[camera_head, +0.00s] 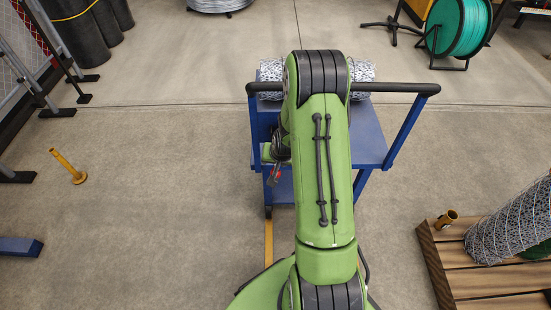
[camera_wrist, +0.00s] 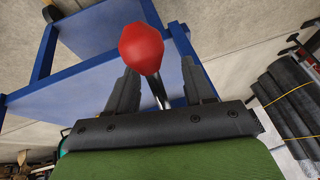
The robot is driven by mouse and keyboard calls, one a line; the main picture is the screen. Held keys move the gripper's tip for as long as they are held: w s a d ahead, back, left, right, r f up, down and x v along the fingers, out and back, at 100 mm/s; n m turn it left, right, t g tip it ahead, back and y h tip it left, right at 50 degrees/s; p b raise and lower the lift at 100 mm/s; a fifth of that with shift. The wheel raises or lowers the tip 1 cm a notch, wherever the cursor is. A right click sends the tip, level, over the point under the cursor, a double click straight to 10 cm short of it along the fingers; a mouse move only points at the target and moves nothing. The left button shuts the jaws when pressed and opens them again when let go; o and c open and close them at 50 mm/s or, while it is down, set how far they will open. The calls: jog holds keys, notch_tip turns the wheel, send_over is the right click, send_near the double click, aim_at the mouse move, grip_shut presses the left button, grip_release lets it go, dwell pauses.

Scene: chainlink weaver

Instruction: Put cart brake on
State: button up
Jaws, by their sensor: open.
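The blue cart (camera_head: 368,138) stands ahead, with a black push handle (camera_head: 405,88) across its near top; its blue frame also shows in the wrist view (camera_wrist: 75,92). The brake lever has a red faceted knob (camera_wrist: 141,47) on a thin metal shaft (camera_wrist: 160,92). In the head view my gripper (camera_head: 274,172) is low at the cart's left side, and my green arm hides the cart's middle.
Wire mesh rolls (camera_head: 362,72) lie on the cart. A wooden pallet (camera_head: 445,270) with a mesh roll (camera_head: 515,222) stands at right. A yellow post (camera_head: 68,165) stands at left. A teal reel (camera_head: 459,28) is at the back right. Open floor lies left of the cart.

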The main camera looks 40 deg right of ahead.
jog(key=p+v, duration=0.4)
jog(key=v, duration=1.1)
jog(key=shift+s+r+p, duration=0.25)
jog(key=shift+r+p, duration=0.05)
jog(key=shift+p, duration=0.05)
jog(key=s+a+r+n+p, duration=0.25)
jog(key=a+r, duration=0.25)
jog(key=r, duration=0.4)
jog(key=s+a+r+n+p, duration=0.25)
jog(key=a+r, duration=0.35)
jog(key=r, duration=0.4)
jog(key=s+a+r+n+y+p, duration=0.1)
jog(key=s+a+r+p, duration=0.3)
jog(key=s+r, duration=0.4)
jog(key=s+a+n, duration=0.1)
jog(key=s, duration=0.2)
jog(key=shift+n+t, duration=0.3)
jog(key=shift+n, duration=0.1)
jog(key=shift+s+r, duration=0.1)
jog(key=shift+r, duration=0.05)
